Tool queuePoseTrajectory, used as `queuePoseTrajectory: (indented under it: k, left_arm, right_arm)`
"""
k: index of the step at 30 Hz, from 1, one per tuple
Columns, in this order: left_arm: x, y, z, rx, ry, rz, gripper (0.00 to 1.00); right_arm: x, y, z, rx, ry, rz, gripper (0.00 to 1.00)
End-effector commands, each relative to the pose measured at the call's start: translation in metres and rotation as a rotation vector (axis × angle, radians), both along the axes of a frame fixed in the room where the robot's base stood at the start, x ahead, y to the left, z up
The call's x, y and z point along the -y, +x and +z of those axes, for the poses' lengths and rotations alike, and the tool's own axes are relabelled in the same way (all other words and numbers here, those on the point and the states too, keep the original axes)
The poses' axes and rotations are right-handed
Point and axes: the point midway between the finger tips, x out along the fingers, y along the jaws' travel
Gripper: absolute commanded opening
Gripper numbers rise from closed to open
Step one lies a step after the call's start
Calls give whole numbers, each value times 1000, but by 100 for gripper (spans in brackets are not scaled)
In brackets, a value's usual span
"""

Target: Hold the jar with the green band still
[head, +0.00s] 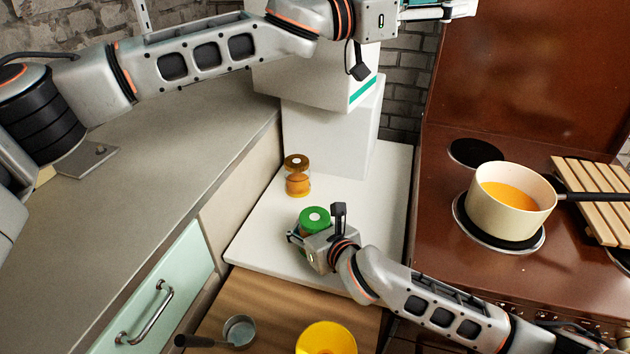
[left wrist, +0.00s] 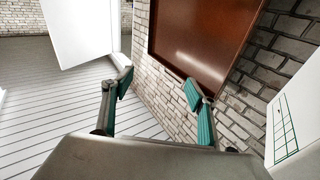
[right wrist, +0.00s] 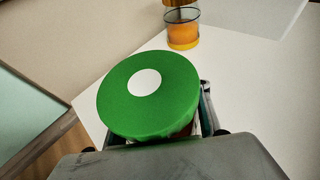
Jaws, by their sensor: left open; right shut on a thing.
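The jar with the green band (head: 314,216) stands on the white worktop in the head view. Its top is green with a white disc in the middle. In the right wrist view its green top (right wrist: 175,88) fills the centre and hides most of the jar's body. My right gripper (head: 307,235) is shut on this jar from the near side. The jar looks upright. My left gripper (head: 435,10) is raised at the top of the head view, far from the jar. In the left wrist view its teal-padded fingers (left wrist: 160,90) are apart with nothing between them.
A second jar with a brown lid and orange contents (head: 297,177) stands just behind. A cream pot (head: 490,215) of orange liquid sits on the brown stove at right, beside a slatted wooden rack (head: 590,200). A yellow bowl (head: 328,340) and a small pan (head: 239,331) are below.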

Motion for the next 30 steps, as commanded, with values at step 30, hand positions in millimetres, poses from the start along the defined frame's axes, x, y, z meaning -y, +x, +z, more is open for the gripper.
queuePoseTrajectory:
  k: [30]
  left_arm:
    - [-134, 13, -259, -1530, 96, 1087, 58]
  right_arm:
    - [0, 1, 2, 4, 1, 0, 0]
